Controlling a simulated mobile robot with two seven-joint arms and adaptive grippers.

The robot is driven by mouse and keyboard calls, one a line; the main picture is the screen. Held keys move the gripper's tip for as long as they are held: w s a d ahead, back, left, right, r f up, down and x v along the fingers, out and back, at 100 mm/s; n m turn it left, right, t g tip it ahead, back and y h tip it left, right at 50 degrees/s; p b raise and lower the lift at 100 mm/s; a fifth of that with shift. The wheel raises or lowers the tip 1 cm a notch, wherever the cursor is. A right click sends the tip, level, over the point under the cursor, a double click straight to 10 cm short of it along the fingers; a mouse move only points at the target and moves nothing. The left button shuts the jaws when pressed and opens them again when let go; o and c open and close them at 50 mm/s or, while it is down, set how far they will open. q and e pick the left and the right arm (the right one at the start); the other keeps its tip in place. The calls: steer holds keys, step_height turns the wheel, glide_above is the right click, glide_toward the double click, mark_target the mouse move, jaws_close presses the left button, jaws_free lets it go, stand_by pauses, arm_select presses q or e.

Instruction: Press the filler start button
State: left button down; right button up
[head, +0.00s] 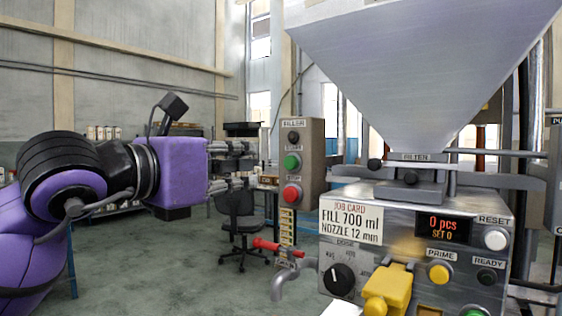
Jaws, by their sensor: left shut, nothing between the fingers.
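The filler control box (312,165) hangs upright near the middle, labelled FILLER at its top. On its face are a black round part (293,137), the green start button (292,161) and the red stop button (292,193). My left gripper (248,165) comes in from the left, just left of the box at about the green button's height. It is shut and empty. A small gap seems to show between its tips and the box; whether they touch anything is hard to tell. My right gripper is not in view.
A red-handled spout (283,268) sticks out below the box.

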mark_target(291, 163)
arm_select(q)
steer(key=p+x, duration=0.1)
steer(key=x, duration=0.8)
steer(key=shift+w+d+r, duration=0.1)
steer(key=shift+w+d, duration=0.05)
steer(key=shift+w, duration=0.05)
steer(key=shift+w+d, duration=0.25)
steer(key=shift+w, duration=0.1)
